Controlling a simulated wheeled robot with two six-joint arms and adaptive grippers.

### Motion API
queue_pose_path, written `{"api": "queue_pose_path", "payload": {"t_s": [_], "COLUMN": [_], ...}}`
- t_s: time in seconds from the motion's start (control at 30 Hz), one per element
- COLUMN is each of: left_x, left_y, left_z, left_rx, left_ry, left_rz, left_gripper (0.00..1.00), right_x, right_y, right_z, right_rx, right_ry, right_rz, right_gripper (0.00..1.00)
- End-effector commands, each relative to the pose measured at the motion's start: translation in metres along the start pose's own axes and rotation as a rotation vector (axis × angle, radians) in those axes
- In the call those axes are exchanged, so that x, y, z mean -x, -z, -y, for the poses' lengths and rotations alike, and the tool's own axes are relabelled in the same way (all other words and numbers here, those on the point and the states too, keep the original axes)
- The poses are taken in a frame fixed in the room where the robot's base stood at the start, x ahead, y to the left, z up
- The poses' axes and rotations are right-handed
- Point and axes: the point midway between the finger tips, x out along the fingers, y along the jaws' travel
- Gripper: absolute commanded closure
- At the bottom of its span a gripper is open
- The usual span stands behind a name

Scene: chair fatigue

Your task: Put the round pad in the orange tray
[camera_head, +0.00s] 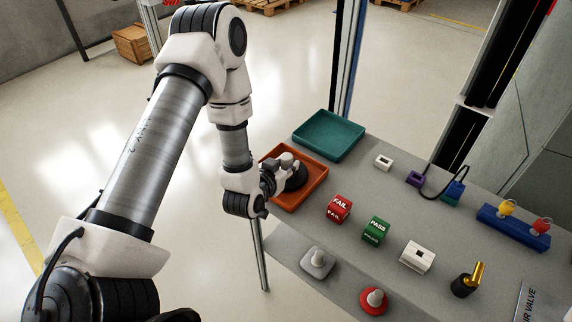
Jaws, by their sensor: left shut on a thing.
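The orange tray (311,191) lies at the left edge of the grey table, in front of a teal tray. My left gripper (284,165) is over the orange tray and shut on a dark round pad (297,178). The gripper partly hides the pad. I cannot tell whether the pad touches the tray floor or is held just above it. My right gripper is not in view.
The teal tray (329,136) stands behind. Red FAIL (339,209) and green PASS (376,231) blocks, a white block (417,257), a grey square pad (317,263) and a red pad (373,301) stand nearby. A blue rack (513,228) is at right.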

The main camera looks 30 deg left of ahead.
Motion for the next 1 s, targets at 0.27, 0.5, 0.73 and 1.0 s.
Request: {"api": "queue_pose_path", "payload": {"t_s": [0.27, 0.5, 0.73, 1.0], "left_x": [-0.001, -0.001, 0.001, 0.056], "left_y": [-0.002, -0.002, 0.004, 0.001], "left_z": [0.000, 0.000, 0.000, 0.000], "left_rx": [0.001, 0.001, 0.001, 0.004], "left_ry": [0.000, 0.001, 0.001, 0.001], "left_rz": [-0.003, -0.001, -0.002, 0.004], "left_gripper": [1.00, 0.44, 0.44, 0.44], "right_x": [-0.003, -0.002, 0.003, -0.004], "right_y": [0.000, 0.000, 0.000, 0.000], "right_z": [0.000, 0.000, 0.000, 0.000], "right_rx": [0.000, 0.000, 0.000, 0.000], "right_ry": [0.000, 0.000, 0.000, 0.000], "right_rz": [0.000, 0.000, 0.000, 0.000], "right_gripper": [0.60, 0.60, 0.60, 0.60]}}
